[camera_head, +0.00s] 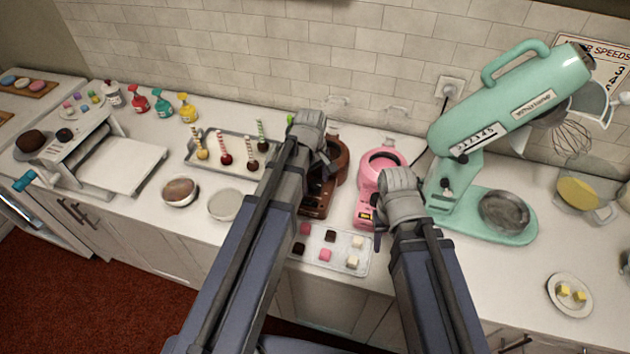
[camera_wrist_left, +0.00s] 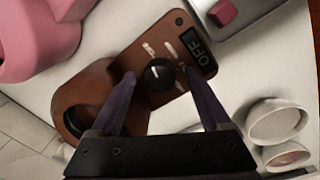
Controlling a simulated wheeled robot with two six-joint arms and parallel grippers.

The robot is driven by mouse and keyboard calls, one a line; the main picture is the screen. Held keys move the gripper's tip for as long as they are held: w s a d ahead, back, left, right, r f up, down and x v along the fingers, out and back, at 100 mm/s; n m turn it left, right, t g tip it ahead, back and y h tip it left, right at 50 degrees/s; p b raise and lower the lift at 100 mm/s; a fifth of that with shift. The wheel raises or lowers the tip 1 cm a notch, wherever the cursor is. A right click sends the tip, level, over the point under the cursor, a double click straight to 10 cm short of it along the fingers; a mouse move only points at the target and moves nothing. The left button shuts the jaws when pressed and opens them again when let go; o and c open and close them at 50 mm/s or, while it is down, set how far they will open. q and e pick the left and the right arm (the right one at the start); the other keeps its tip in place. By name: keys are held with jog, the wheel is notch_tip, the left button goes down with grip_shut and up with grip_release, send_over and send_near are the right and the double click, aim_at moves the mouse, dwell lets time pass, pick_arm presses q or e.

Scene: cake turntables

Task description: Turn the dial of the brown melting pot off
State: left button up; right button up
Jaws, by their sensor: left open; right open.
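The brown melting pot (camera_head: 341,162) stands on the counter, partly hidden by my left arm in the head view. The left wrist view shows its brown panel (camera_wrist_left: 168,38) with a round black dial (camera_wrist_left: 158,76). The dial has a white mark, and several pale labels lie around it. The pot's display (camera_wrist_left: 200,52) reads OFF. My left gripper (camera_head: 325,160) is over the pot; in the wrist view its open fingers (camera_wrist_left: 157,72) are on either side of the dial. Contact with the dial cannot be told. My right gripper (camera_head: 378,238) is open, in front of the pink pot.
The pink melting pot (camera_head: 367,183) stands to the right of the brown one. A tray of small sweets (camera_head: 340,262) lies in front. A mint stand mixer (camera_head: 485,212) is to the right. A cake-pop tray (camera_head: 203,168) and two bowls (camera_head: 180,191) are to the left.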

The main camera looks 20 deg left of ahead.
aim_at(314, 185)
pick_arm(q)
jog(key=shift+r, duration=0.1)
jog(key=r+p, duration=0.7)
jog(key=p, duration=0.1)
jog(key=shift+s+a+r, duration=0.15)
jog(key=shift+s+r, duration=0.05)
jog(key=shift+r, duration=0.15)
jog(key=s+d+f+m+b, duration=0.2)
jog(key=s+d+m, duration=0.1)
jog(key=s+m, duration=0.1)
jog(key=s+d+f+m+y+b, duration=0.1)
jog(key=s+d+f+m+b, duration=0.2)
jog(key=s+d+m, duration=0.1)
jog(key=s+d+f+m+b, duration=0.2)
jog(key=s+d+m+b, duration=0.1)
jog(key=s+m, duration=0.3)
jog(key=shift+d+f+g+y, duration=0.2)
jog(key=shift+f+g+y, duration=0.1)
jog(key=shift+f+g, duration=0.1)
jog(key=shift+s+d+r+m, duration=0.1)
jog(key=shift+m, duration=0.3)
